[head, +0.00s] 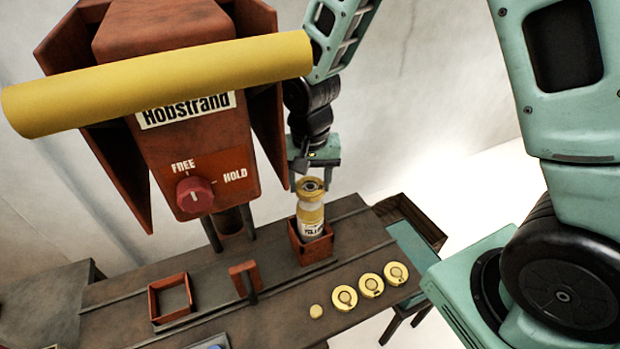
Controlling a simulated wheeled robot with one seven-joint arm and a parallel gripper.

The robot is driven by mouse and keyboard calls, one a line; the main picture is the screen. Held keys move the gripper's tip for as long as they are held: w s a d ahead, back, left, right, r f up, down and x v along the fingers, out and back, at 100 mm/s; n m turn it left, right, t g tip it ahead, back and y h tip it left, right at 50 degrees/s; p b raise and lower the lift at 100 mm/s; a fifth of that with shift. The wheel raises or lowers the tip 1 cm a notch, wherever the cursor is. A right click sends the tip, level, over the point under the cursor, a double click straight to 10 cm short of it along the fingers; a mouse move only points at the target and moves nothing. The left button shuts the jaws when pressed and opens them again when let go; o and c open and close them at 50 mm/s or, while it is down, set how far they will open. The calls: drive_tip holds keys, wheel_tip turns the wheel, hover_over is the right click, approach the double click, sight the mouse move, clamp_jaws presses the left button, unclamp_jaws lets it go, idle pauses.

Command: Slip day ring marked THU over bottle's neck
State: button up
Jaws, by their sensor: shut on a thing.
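The bottle (312,228) stands upright in a small red square holder (315,252); it has a yellow band and a pale label. My gripper (312,178) points down directly over the bottle's top, its jaws shut on a yellow ring (310,185).
Three yellow discs with round centres (371,286) lie in a row on the bench (240,323), with a small plain yellow disc beside them. An empty red square frame (170,312) and a red upright bracket stand left. A red machine with a yellow roller (160,83) looms behind.

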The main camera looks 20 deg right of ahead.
drive_tip(key=shift+f+b, duration=0.85)
drive_tip(key=shift+f, duration=0.45)
drive_tip(key=o, duration=1)
drive_tip(key=shift+o, duration=0.2)
wheel_tip(320, 180, up, 18)
drive_tip(key=b, duration=0.2)
drive_tip(key=shift+f+b, duration=0.25)
drive_tip(key=shift+b, duration=0.1)
